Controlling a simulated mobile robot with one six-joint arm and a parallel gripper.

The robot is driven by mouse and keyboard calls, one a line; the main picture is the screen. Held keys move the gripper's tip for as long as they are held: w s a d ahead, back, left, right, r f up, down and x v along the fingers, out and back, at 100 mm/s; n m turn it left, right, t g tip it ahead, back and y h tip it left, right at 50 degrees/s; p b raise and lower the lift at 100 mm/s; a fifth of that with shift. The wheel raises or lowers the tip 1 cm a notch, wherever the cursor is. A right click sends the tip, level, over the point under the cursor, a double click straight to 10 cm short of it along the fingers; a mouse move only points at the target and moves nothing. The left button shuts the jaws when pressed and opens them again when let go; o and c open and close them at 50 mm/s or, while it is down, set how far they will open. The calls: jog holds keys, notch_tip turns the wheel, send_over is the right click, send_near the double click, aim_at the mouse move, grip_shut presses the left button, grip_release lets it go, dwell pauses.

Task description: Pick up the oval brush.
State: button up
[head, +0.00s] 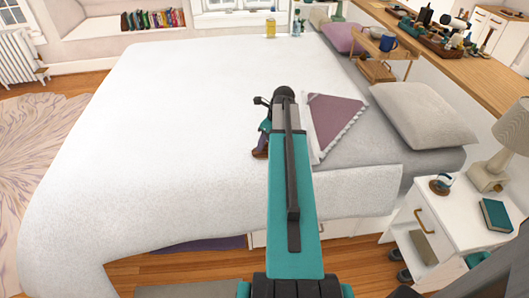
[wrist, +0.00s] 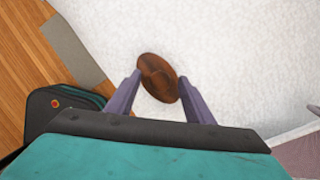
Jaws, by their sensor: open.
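The oval brush (wrist: 158,78) is a brown wooden oval on the white bed cover. In the wrist view it lies between the tips of my open gripper (wrist: 158,80), with its lower part reaching in between the fingers. I cannot tell whether either finger touches it or how high the tips are above the cover. In the head view my gripper (head: 262,142) is over the bed, and a small brown part of the brush (head: 259,155) shows at its tips. My arm hides some of the bed there.
The bed (head: 150,110) has wide free room left of my gripper. A folded mauve cloth (head: 333,118) lies close on the right, with a grey pillow (head: 422,115) beyond. A white nightstand (head: 450,215) with a lamp (head: 492,172) stands at the right.

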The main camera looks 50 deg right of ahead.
grip_shut()
dwell(0.3)
jog(key=shift+r, duration=0.2)
jog(key=shift+r+b, duration=0.35)
jog(key=shift+r, duration=0.85)
jog(key=s+a+b, duration=0.2)
jog(key=s, duration=0.4)
jog(key=s+a+r+b, duration=0.1)
jog(key=s+b, duration=0.1)
jog(key=s, duration=0.5)
jog(key=shift+a+r, duration=0.3)
jog(key=shift+a, duration=0.1)
jog(key=b, duration=0.3)
jog(key=shift+s, duration=0.4)
